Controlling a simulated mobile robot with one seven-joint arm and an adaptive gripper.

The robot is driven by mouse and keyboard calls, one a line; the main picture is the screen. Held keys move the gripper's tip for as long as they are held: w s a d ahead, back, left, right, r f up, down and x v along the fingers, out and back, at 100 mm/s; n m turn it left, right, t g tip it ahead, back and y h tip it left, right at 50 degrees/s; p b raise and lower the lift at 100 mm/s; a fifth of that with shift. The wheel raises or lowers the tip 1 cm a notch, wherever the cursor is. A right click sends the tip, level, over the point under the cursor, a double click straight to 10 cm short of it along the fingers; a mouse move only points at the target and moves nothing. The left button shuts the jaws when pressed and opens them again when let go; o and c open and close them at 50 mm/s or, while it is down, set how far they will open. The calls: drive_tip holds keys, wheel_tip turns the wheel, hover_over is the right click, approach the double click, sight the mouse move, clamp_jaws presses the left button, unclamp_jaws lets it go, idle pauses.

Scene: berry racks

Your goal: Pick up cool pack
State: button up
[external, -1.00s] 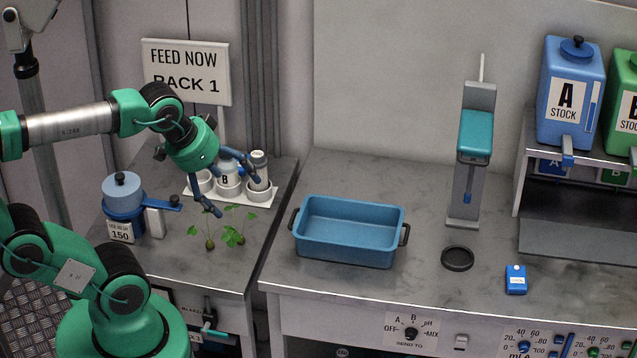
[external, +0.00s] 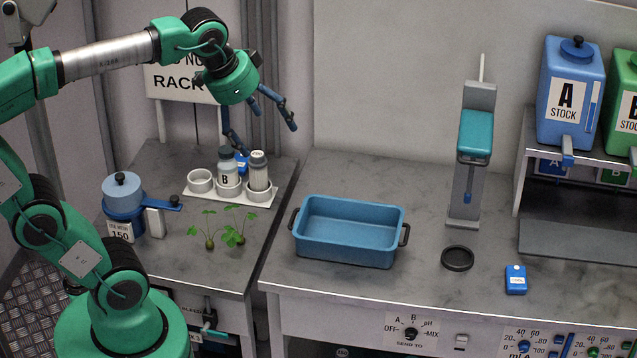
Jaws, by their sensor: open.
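A small blue item (external: 241,161) with a white mark stands behind the white bottle rack on the left bench, partly hidden by bottles. A small blue block (external: 515,281) with a white top spot and a label lies on the right bench. I cannot read which of the two is the cool pack. My gripper (external: 266,139) is open and empty, its dark blue fingers spread above the rack. One fingertip appears just above the partly hidden blue item; I cannot tell if they touch.
The rack (external: 262,202) holds bottle B (external: 228,168) and a grey-capped bottle (external: 259,172). Seedlings (external: 231,237) and a blue pot (external: 123,196) stand nearby. A blue tub (external: 347,232), black ring (external: 457,258) and dispenser (external: 475,150) occupy the right bench.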

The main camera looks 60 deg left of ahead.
drive_tip(key=w+d+r+m+g+p, duration=0.1)
drive_tip(key=w+d+r+m+p, duration=0.2)
drive_tip(key=w, duration=0.8)
drive_tip(key=w+d+r+m+g, duration=0.1)
drive_tip(key=w+d+r+m, duration=0.3)
drive_tip(key=w, duration=0.7)
drive_tip(key=w+d+r+m+p, duration=0.2)
drive_tip(key=w+d+r+m, duration=0.15)
drive_tip(key=w, duration=0.65)
drive_tip(key=w+d+f+m+g+p, duration=0.1)
drive_tip(key=w+d+f+m+p, duration=0.2)
drive_tip(key=w, duration=0.5)
drive_tip(key=w+d+f+m+g, duration=0.1)
drive_tip(key=w+d+f+m, duration=0.2)
drive_tip(key=w+d, duration=0.3)
drive_tip(key=shift+w+d+f+m+g+p, duration=0.5)
drive_tip(key=shift+w+d+f+m+p, duration=1)
drive_tip(key=shift+w+d+f+m, duration=2.6)
wheel_tip(320, 180, down, 32)
drive_tip(key=w+n, duration=0.2)
drive_tip(key=shift+d, duration=0.3)
drive_tip(key=shift+w, duration=0.1)
